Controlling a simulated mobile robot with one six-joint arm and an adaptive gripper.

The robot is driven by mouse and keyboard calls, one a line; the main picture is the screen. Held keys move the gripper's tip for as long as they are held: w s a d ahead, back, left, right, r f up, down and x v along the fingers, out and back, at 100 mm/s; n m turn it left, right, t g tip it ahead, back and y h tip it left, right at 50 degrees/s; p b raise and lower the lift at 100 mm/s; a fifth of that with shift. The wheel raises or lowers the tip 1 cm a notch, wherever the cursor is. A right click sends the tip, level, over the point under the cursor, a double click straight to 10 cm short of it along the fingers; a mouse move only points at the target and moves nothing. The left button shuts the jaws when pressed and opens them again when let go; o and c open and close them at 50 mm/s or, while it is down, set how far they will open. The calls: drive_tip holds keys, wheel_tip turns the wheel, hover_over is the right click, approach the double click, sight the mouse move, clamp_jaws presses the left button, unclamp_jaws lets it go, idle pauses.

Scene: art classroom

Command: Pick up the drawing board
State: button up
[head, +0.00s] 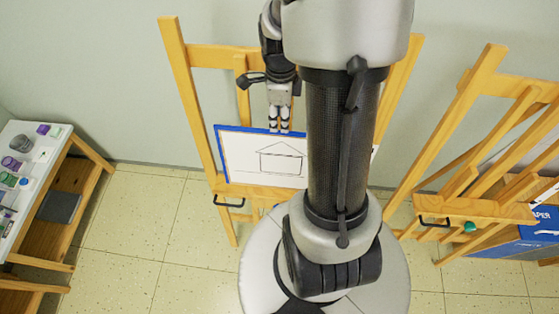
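The drawing board (245,153) rests upright on a wooden easel (205,58) in the head view. It has a blue edge and a white face with a simple house outline drawn on it. My own column hides its right part. My gripper (279,130) points down at the board's top edge, and its fingertips overlap that edge in the picture. The two fingers are close together with a narrow gap. I cannot tell whether they touch or hold the board.
A second wooden easel (493,60) stands at the right, near a blue box (522,237). A white-topped table (28,188) with several small jars stands at the left. The tiled floor (135,225) between the table and the first easel is clear.

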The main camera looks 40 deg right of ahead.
drive_tip(key=f, duration=0.6)
drive_tip(key=shift+d+f, duration=0.3)
drive_tip(key=shift+f, duration=0.1)
drive_tip(key=shift+c, duration=0.4)
clamp_jaws()
drive_tip(key=shift+r, duration=0.1)
